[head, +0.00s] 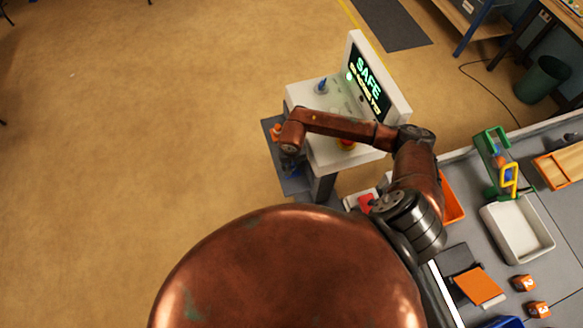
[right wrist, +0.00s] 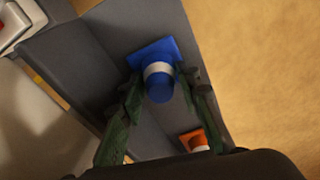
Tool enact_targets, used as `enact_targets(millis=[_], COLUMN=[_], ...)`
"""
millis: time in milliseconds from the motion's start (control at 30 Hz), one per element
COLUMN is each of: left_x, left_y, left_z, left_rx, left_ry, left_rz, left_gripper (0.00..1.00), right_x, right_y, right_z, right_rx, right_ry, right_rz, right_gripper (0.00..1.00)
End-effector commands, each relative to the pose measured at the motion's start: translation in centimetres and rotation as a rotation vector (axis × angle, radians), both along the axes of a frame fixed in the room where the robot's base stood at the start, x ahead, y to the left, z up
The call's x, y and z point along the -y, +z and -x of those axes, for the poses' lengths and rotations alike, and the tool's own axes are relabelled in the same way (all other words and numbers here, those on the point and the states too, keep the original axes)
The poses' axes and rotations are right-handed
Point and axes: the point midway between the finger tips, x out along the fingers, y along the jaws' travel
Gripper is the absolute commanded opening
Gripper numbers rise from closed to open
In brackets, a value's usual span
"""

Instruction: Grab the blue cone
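The blue cone (right wrist: 161,87) has a white band and a square base. In the right wrist view it stands on a dark grey surface (right wrist: 98,72), its tip towards the camera. My right gripper (right wrist: 164,80) is open, its two green-black fingers on either side of the cone's upper part. I cannot tell whether either finger touches it. My left gripper is not in view.
An orange cone (right wrist: 194,140) stands close beside the right finger. A white console (head: 302,95) with a lit "SAFE" screen (head: 366,82) and red button (head: 347,145) stands under my arm. A workbench with a white tray (head: 517,232) is at right. Floor at left is clear.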

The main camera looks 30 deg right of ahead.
Motion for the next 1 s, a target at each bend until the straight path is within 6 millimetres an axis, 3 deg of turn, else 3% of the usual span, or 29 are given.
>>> enact_targets(millis=[233,567,833,1000], left_x=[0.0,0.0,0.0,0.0], left_y=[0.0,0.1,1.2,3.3], left_z=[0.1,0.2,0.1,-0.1], left_rx=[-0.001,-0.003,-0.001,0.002], left_ry=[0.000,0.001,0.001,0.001], left_rz=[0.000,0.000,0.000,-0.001], left_gripper=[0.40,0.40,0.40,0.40], right_x=[0.0,0.0,0.0,-2.3], right_y=[0.0,0.4,3.7,6.9], right_z=[0.0,0.0,0.0,1.5], right_rx=[-0.001,0.000,0.002,0.003], right_ry=[0.000,0.000,0.002,0.004], right_rz=[0.000,0.001,0.001,-0.002], right_gripper=[0.05,0.05,0.05,0.05])
